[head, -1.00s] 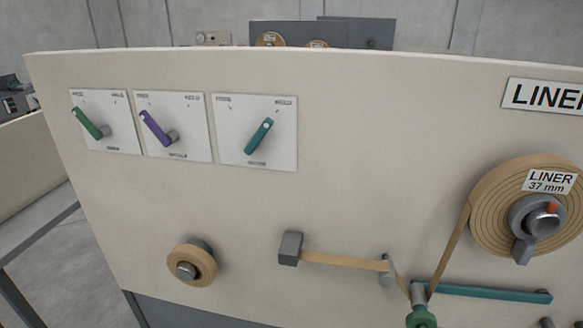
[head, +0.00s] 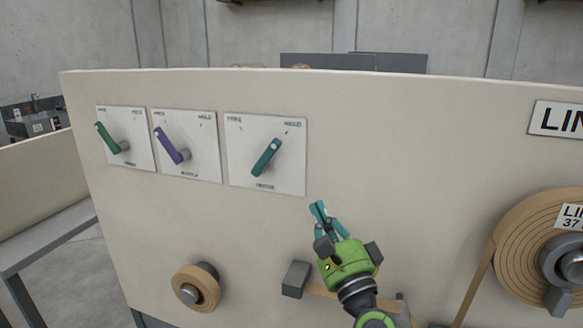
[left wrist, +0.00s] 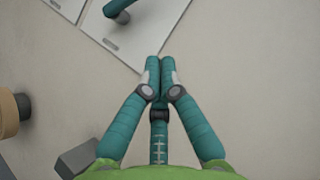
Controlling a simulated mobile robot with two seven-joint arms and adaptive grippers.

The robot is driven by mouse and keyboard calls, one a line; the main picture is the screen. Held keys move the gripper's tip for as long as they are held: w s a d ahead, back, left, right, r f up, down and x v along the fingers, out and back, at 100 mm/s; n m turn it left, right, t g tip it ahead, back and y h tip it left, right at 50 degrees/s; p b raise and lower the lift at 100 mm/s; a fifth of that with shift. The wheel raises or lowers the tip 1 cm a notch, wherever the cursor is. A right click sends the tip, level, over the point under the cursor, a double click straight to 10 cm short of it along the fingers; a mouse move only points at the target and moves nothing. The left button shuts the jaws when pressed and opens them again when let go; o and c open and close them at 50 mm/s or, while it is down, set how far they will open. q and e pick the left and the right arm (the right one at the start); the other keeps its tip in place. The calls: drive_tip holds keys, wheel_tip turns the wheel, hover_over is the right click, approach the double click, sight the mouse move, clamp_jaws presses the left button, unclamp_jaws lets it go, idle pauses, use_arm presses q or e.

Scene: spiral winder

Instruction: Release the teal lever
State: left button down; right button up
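The teal lever (head: 267,158) sits on the rightmost of three white plates (head: 240,175) on the cream panel. Its upper end tilts to the upper right, toward the plate's right-hand label; the small lettering is hard to read. My left gripper (head: 318,210), green with teal fingers, is below and right of this plate, apart from the lever. In the left wrist view the fingertips (left wrist: 160,68) meet with nothing between them, just below the plate's corner. Part of the teal lever (left wrist: 117,8) shows at the top there. My right gripper is not in view.
A purple lever (head: 167,144) and a green lever (head: 108,138) are on the plates to the left. Below are a tan roller (head: 195,287) and a grey block (head: 296,279). A large liner roll (head: 520,245) is at the right. The panel around the teal lever's plate is clear.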

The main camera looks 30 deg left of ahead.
sight(266, 158)
use_arm(q)
drive_tip(key=shift+a, duration=0.1)
drive_tip(key=p+x, duration=0.4)
drive_tip(key=x, duration=0.6)
drive_tip(key=shift+r+p, duration=0.2)
drive_tip(key=shift+p, duration=0.2)
drive_tip(key=shift+s+a+r+p, duration=0.15)
drive_tip(key=shift+a+r+p, duration=0.5)
drive_tip(key=shift+a+p, duration=0.3)
drive_tip(key=shift+s+a+r+p, duration=0.25)
drive_tip(key=shift+a+p, duration=0.05)
drive_tip(key=shift+a, duration=0.35)
drive_tip(key=shift+w, duration=0.15)
